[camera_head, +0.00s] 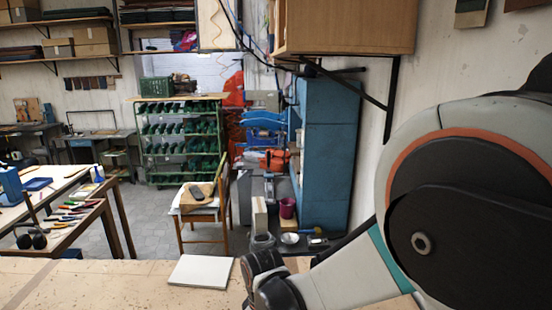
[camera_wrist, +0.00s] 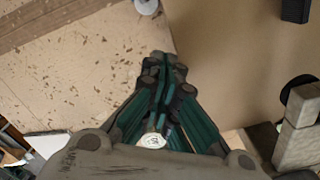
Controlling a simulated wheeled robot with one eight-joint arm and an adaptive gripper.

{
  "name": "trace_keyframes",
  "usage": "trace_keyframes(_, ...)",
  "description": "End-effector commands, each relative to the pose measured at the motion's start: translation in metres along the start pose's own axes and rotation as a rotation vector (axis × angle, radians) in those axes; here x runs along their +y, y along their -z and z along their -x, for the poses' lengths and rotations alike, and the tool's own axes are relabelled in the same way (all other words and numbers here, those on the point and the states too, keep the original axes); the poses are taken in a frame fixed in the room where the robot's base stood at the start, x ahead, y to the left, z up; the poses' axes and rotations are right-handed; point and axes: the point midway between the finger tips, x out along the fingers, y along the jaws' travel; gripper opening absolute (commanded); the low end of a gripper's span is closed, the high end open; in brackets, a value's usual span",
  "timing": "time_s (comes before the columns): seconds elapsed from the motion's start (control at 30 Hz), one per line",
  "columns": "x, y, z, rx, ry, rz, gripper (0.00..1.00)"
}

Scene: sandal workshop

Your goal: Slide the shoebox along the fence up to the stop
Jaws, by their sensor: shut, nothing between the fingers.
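A flat white rectangular slab (camera_head: 201,271) lies on the speckled wooden bench top (camera_head: 110,280) in the head view, left of my gripper. I cannot tell whether it is the shoebox. My gripper (camera_wrist: 165,62) is shut and empty over the bench in the wrist view. In the head view its dark end shows at the bench's far edge, and its fingertips are hard to make out. A darker brown strip (camera_wrist: 50,25) crosses the bench top in the wrist view; I cannot tell if it is the fence. No stop can be clearly made out.
A plain tan surface (camera_wrist: 240,60) borders the speckled top. A pale block (camera_wrist: 298,135) stands at the right edge of the wrist view. Beyond the bench are a wooden chair (camera_head: 198,212), a blue cabinet (camera_head: 325,150) and a tool table (camera_head: 75,215). The bench left of the slab looks clear.

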Motion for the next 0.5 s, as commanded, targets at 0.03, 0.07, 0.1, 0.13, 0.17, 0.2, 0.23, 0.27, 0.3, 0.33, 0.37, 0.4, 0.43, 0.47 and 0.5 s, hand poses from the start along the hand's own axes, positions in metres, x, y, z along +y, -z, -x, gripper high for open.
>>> trace_keyframes(0.03, 0.0000, 0.0000, 0.0002, 0.000, 0.000, 0.000, 0.00)
trace_keyframes(0.07, -0.0001, 0.0000, 0.0002, 0.000, 0.000, 0.000, 0.00)
trace_keyframes(0.1, -0.0001, -0.0001, 0.0002, 0.000, 0.000, 0.000, 0.00)
trace_keyframes(0.13, -0.0003, -0.0001, 0.0002, 0.000, 0.000, 0.000, 0.00)
trace_keyframes(0.17, -0.0005, -0.0002, 0.0002, 0.000, 0.000, 0.000, 0.00)
trace_keyframes(0.2, -0.0009, -0.0004, 0.0002, 0.000, 0.000, 0.000, 0.00)
trace_keyframes(0.23, -0.0012, -0.0006, 0.0002, 0.000, 0.000, 0.000, 0.00)
trace_keyframes(0.27, -0.0016, -0.0009, 0.0002, 0.000, 0.000, 0.000, 0.00)
trace_keyframes(0.3, -0.0022, -0.0012, 0.0002, 0.000, 0.000, 0.000, 0.00)
trace_keyframes(0.33, -0.0027, -0.0015, 0.0002, 0.000, 0.000, 0.000, 0.00)
trace_keyframes(0.37, -0.0032, -0.0017, 0.0002, 0.000, 0.000, 0.000, 0.00)
trace_keyframes(0.4, -0.0039, -0.0021, 0.0002, 0.000, 0.000, 0.000, 0.00)
trace_keyframes(0.43, -0.0044, -0.0024, 0.0002, 0.000, 0.000, 0.000, 0.00)
trace_keyframes(0.47, -0.0048, -0.0026, 0.0002, 0.000, 0.000, 0.000, 0.00)
trace_keyframes(0.5, -0.0055, -0.0030, 0.0002, 0.000, 0.000, 0.000, 0.00)
